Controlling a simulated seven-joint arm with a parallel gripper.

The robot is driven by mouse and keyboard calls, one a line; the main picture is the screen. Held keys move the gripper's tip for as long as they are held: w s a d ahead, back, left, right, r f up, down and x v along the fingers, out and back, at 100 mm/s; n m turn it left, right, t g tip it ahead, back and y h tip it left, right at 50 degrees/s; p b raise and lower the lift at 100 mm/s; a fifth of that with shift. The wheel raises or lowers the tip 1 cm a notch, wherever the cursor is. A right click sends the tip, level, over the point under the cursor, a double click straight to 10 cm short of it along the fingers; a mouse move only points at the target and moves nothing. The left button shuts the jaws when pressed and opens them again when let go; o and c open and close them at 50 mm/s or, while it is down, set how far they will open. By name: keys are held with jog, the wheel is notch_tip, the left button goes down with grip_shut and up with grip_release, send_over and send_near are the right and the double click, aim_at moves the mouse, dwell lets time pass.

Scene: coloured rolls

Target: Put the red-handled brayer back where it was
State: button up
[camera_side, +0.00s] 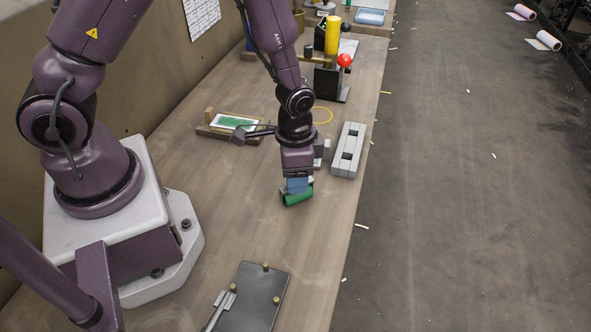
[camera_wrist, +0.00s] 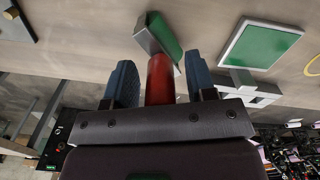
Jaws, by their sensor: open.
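The brayer has a red handle (camera_wrist: 160,80) and a green roller (camera_side: 297,196) with a grey side piece by it in the wrist view (camera_wrist: 165,37). The roller appears to rest on the bare wooden table. My gripper (camera_wrist: 161,82) is open, pointing down, with its blue fingers on both sides of the red handle. A small gap shows between the handle and each finger. In the side view my gripper (camera_side: 298,187) hides the handle. Where the brayer stood before is not shown.
A grey slotted block (camera_side: 348,150) stands right of my gripper near the table edge. A board with a green print (camera_side: 233,122) lies behind left. A dark plate with brass pegs (camera_side: 257,295) lies in front. A red ball (camera_side: 344,60) and yellow cylinder (camera_side: 333,35) stand farther back.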

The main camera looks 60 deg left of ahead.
jog(key=shift+r, duration=0.1)
notch_tip(320, 180, up, 12)
jog(key=shift+r, duration=0.15)
jog(key=s+a+r+n+t, duration=0.1)
jog(key=s+r+n+t, duration=0.1)
jog(key=s+r, duration=0.3)
jog(key=s+a+r+n+t, duration=0.2)
jog(key=s+r, duration=0.4)
jog(key=r, duration=0.6)
jog(key=shift+s+a+n+t, duration=0.15)
jog(key=shift+s+n+t, duration=0.15)
jog(key=shift+t, duration=0.5)
